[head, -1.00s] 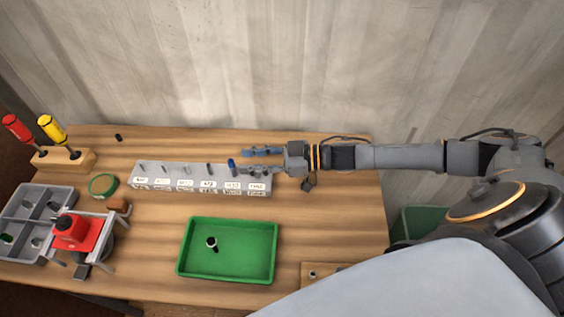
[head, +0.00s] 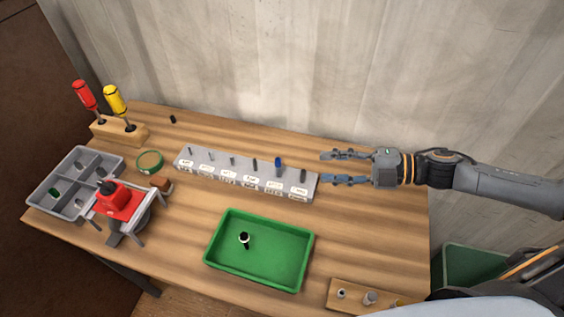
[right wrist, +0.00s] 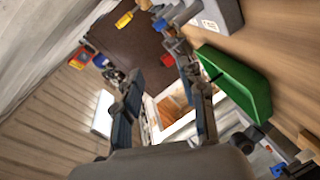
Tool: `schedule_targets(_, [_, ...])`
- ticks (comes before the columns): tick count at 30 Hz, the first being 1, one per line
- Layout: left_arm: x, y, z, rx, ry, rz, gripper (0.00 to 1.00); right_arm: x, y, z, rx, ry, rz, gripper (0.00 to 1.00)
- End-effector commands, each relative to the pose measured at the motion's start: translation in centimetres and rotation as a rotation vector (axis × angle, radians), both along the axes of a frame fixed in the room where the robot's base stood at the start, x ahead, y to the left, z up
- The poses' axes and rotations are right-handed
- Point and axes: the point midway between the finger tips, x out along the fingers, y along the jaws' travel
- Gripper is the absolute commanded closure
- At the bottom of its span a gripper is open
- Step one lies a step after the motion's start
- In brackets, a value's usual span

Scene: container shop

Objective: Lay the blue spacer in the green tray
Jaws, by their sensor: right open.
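The blue spacer (head: 278,162) stands upright in the grey labelled rack (head: 222,176), near its right end. The green tray (head: 258,278) lies on the bench in front of the rack and holds a small black and white part (head: 244,240). It also shows at the right of the right wrist view (right wrist: 236,82). My right gripper (head: 334,168) is open and empty, to the right of the rack's right end, with its fingers pointing left. In the right wrist view its fingers (right wrist: 165,100) are spread apart. My left gripper is out of view.
A red fixture (head: 118,202) and a grey divided bin (head: 72,184) stand at the left. Two screwdrivers sit in a wooden block (head: 118,132) at the back left. A wooden block with several pegs (head: 362,298) lies at the front right.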

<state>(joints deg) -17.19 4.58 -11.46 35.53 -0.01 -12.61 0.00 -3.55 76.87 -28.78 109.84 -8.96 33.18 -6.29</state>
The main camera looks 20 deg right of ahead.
Motion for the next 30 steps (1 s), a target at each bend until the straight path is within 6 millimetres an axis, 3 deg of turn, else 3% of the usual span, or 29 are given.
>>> schedule_targets(9, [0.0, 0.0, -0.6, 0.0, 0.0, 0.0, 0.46, 0.0, -1.3, 0.9, -0.663, -0.961, 0.298, 0.59])
schedule_targets(15, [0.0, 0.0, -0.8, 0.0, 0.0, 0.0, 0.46, 0.4, -2.4, 1.5, -0.964, -1.369, 0.456, 0.59])
schedule_targets(20, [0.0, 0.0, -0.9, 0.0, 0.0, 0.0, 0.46, 0.6, -2.8, 1.8, -1.059, -1.496, 0.511, 0.59])
schedule_targets(30, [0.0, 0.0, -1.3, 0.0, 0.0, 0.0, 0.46, 1.7, -1.4, 1.1, -1.068, -1.509, 0.512, 0.59])
